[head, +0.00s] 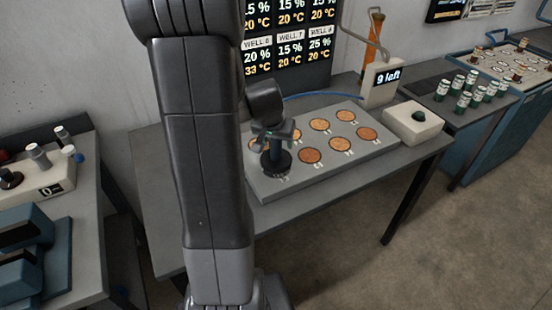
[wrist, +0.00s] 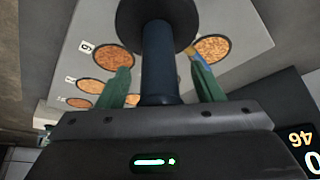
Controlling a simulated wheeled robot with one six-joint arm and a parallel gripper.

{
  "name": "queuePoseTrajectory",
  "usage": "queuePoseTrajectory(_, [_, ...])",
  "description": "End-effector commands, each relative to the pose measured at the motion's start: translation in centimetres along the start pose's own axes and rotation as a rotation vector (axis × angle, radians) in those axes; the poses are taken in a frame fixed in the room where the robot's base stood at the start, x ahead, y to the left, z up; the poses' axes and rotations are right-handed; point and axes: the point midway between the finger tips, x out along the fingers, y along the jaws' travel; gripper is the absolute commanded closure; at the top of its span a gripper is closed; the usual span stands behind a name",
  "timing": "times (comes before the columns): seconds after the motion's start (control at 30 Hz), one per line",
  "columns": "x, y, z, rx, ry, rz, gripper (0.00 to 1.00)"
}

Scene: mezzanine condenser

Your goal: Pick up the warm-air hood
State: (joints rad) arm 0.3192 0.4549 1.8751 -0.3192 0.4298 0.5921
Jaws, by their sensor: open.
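The warm-air hood (head: 276,163) is a black disc with an upright dark stem, and it stands at the front left of the grey well plate (head: 375,152). In the wrist view its dark blue stem (wrist: 158,62) rises between my two green fingers, with the black disc beyond. My gripper (head: 273,134) is open around the stem, with a finger on each side. A gap shows beside the stem at the left finger; contact on the right is hard to tell. The hood hides part of the plate under it.
Several round orange-brown wells fill the plate. A "9 left" display (head: 388,78) and a white box with a dark button (head: 413,124) stand to the right. Green-and-white vials (head: 465,92) stand farther right. A wall screen (head: 288,40) rises behind.

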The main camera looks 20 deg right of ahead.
Motion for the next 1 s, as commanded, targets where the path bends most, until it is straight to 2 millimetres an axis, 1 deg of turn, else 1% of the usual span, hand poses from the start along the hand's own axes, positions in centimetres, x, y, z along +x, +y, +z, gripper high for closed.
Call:
queuePoseTrajectory(0.07, [0.0, 0.0, 0.0, 0.000, 0.000, 0.000, 0.39])
queuePoseTrajectory(0.17, [0.0, 0.0, 0.0, 0.000, 0.000, 0.000, 0.57])
queuePoseTrajectory(0.3, [0.0, 0.0, 0.0, 0.000, 0.000, 0.000, 0.84])
queuePoseTrajectory(0.37, [0.0, 0.0, 0.0, 0.000, 0.000, 0.000, 0.96])
queuePoseTrajectory(0.4, [0.0, 0.0, 0.0, 0.000, 0.000, 0.000, 1.00])
queuePoseTrajectory(0.67, [-0.1, 0.0, -0.1, 0.000, 0.002, 0.000, 1.00])
queuePoseTrajectory(0.77, [-0.4, 0.0, -0.3, 0.000, 0.003, 0.000, 1.00])
queuePoseTrajectory(0.87, [-1.5, -0.1, -0.8, 0.002, 0.006, -0.001, 1.00])
queuePoseTrajectory(1.0, [-4.0, -0.1, -1.9, 0.001, 0.008, -0.002, 1.00])
